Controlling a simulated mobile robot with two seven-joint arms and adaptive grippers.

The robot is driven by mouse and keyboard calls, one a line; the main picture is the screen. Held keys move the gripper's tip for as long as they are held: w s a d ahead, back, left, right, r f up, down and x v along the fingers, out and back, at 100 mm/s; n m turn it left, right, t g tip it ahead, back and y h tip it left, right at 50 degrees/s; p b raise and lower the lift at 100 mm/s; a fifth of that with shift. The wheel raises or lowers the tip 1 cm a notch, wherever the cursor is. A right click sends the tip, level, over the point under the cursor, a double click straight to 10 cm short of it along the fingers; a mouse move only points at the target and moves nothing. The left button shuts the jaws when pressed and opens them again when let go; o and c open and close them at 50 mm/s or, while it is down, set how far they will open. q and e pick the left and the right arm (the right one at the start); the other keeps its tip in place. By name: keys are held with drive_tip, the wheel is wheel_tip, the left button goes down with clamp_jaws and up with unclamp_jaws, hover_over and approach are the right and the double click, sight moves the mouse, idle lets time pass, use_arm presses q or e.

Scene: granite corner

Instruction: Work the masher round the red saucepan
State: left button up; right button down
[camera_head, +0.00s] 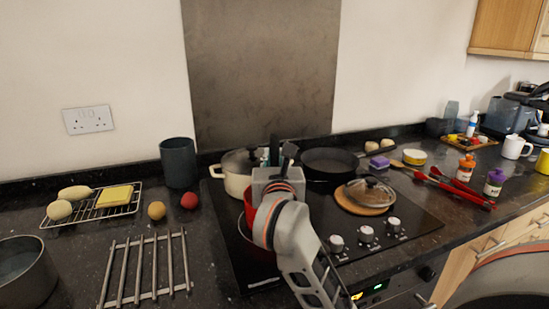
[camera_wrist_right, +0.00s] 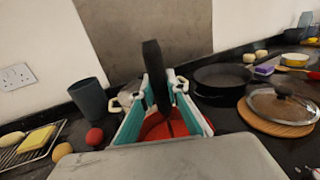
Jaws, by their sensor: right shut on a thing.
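The red saucepan (camera_head: 248,214) stands on the black hob, largely hidden in the head view behind my right gripper (camera_head: 274,178) and arm. In the right wrist view the inside of the red saucepan (camera_wrist_right: 158,130) shows below and between the fingers. My right gripper (camera_wrist_right: 162,92) is shut on the masher (camera_wrist_right: 152,62), whose dark handle stands nearly upright between the teal and white fingers. The masher's lower part reaches down toward the saucepan; its head is hidden. My left gripper is not in view.
A cream pot (camera_head: 236,184) stands close behind the saucepan, and a black frying pan (camera_head: 330,163) behind right. A glass lid (camera_head: 368,192) lies on a round board to the right. A metal rack (camera_head: 154,268) and a grey pot (camera_head: 24,270) are left. Dark worktop lies clear between.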

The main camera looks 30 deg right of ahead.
sight(275, 140)
wheel_tip(275, 140, up, 3)
drive_tip(key=shift+f+p, duration=0.2)
drive_tip(key=shift+p, duration=0.65)
wheel_tip(275, 140, up, 2)
drive_tip(key=shift+r+p, duration=0.15)
drive_tip(key=shift+p, duration=0.75)
wheel_tip(275, 140, up, 4)
drive_tip(key=p, duration=0.3)
drive_tip(key=shift+r+p, duration=0.15)
drive_tip(key=shift+p, duration=0.2)
wheel_tip(275, 140, up, 2)
drive_tip(key=shift+r+p, duration=0.2)
drive_tip(key=shift+p, duration=0.85)
drive_tip(key=shift+f, duration=0.1)
